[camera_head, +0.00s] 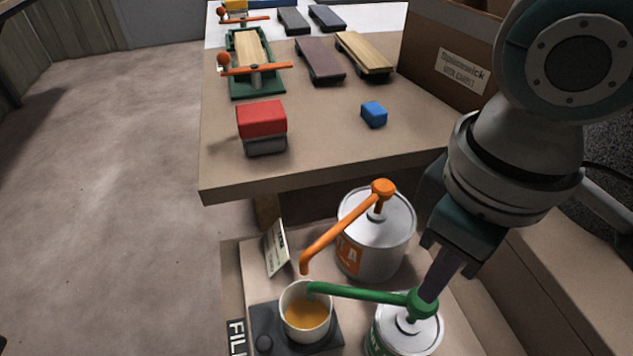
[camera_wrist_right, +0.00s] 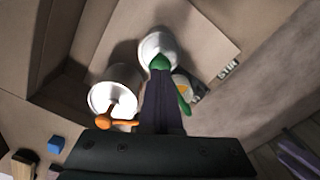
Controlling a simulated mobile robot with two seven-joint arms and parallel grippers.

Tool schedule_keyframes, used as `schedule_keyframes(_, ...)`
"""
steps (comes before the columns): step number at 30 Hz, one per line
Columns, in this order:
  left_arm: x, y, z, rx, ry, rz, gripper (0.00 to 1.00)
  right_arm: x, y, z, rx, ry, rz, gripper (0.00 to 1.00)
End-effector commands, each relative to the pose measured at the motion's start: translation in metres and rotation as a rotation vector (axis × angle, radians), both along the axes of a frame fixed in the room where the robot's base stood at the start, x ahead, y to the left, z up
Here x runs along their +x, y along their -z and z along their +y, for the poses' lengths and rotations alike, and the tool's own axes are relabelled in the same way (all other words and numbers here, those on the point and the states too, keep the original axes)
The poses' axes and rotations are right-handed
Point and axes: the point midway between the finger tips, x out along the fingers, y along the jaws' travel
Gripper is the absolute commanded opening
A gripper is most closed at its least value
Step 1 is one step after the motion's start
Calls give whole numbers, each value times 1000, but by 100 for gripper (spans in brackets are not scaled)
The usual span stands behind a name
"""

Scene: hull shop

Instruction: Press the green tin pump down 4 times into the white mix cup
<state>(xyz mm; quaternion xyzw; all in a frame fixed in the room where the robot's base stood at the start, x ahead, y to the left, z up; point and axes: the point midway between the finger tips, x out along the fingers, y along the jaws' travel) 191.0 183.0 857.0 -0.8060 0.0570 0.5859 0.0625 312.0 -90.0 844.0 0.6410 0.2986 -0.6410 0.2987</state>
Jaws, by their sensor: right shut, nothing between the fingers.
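The green pump (camera_head: 421,302) sits on a white tin (camera_head: 408,336) at the lower right of the head view. Its spout reaches left over the rim of the white mix cup (camera_head: 305,317), which holds amber liquid and stands on a dark scale-like base. My right gripper (camera_head: 436,280) is shut and empty, its fingertips at the pump's green head; I cannot tell whether they touch. In the right wrist view the fingers (camera_wrist_right: 160,105) point at the green pump head (camera_wrist_right: 159,62) and partly hide the tin. My left gripper is not in view.
A tin with an orange pump (camera_head: 383,188) stands just behind, its spout near the cup. A small card (camera_head: 276,248) stands left of it. The bench (camera_head: 330,160) above carries a red block (camera_head: 262,120), a blue block (camera_head: 374,114) and a green clamp jig (camera_head: 257,86).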

Motion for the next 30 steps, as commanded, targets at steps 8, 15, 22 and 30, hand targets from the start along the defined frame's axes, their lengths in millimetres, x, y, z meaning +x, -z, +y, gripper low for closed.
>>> schedule_keyframes(8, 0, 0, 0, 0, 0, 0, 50, 0, 0, 0, 0, 0, 0, 0)
schedule_keyframes(15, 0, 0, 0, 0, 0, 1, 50, 0, 0, 0, 0, 0, 0, 0)
schedule_keyframes(22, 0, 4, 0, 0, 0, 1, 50, 0, 7, 0, 1, 1, 1, 0)
schedule_keyframes(30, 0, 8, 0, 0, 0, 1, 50, 0, 17, 0, 0, 0, 1, 0)
